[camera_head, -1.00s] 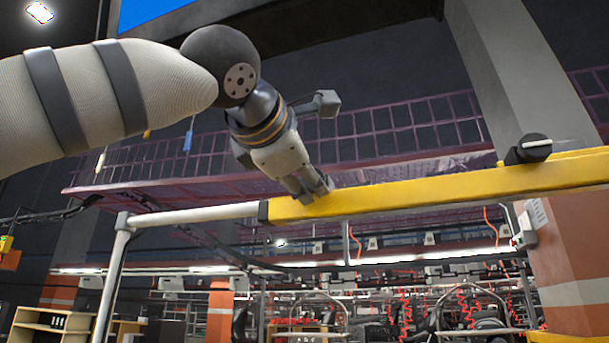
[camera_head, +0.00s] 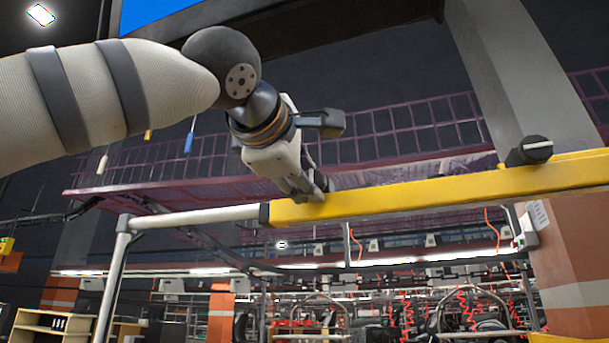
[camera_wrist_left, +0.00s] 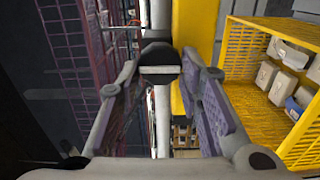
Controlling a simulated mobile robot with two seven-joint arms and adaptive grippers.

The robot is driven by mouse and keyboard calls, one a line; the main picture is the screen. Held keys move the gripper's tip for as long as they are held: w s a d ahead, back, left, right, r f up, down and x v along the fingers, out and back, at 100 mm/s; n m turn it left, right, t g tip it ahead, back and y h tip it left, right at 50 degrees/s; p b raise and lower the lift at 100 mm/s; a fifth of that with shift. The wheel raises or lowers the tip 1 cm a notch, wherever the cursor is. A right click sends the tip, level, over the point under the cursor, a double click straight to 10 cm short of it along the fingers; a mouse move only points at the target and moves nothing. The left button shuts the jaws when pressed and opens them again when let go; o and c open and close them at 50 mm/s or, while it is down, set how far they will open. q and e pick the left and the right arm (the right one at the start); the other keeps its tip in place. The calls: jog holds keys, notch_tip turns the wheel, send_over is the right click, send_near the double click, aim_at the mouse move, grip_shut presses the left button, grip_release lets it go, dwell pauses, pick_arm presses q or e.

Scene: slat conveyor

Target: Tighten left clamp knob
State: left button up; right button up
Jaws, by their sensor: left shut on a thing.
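My left gripper (camera_head: 308,188) reaches from the upper left to the left end of the yellow beam (camera_head: 430,196). The left clamp knob (camera_wrist_left: 160,73) is dark and round with a pale bar across it, and sits between the two fingers in the left wrist view. The left gripper (camera_wrist_left: 162,68) is shut on this knob. In the head view the gripper mostly hides the left knob. A second clamp knob (camera_head: 536,149), black with a pale bar, sits on the beam at the right. My right gripper is not in view.
A pale rail (camera_head: 193,215) continues from the beam's left end to a post. A purple mesh guard (camera_head: 400,140) runs behind the beam. In the left wrist view, a yellow crate (camera_wrist_left: 268,50) with several pale items stands at the right.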

pick_arm(q)
jog(key=o, duration=1.2)
jog(key=shift+c, duration=0.2)
jog(key=v, duration=1.2)
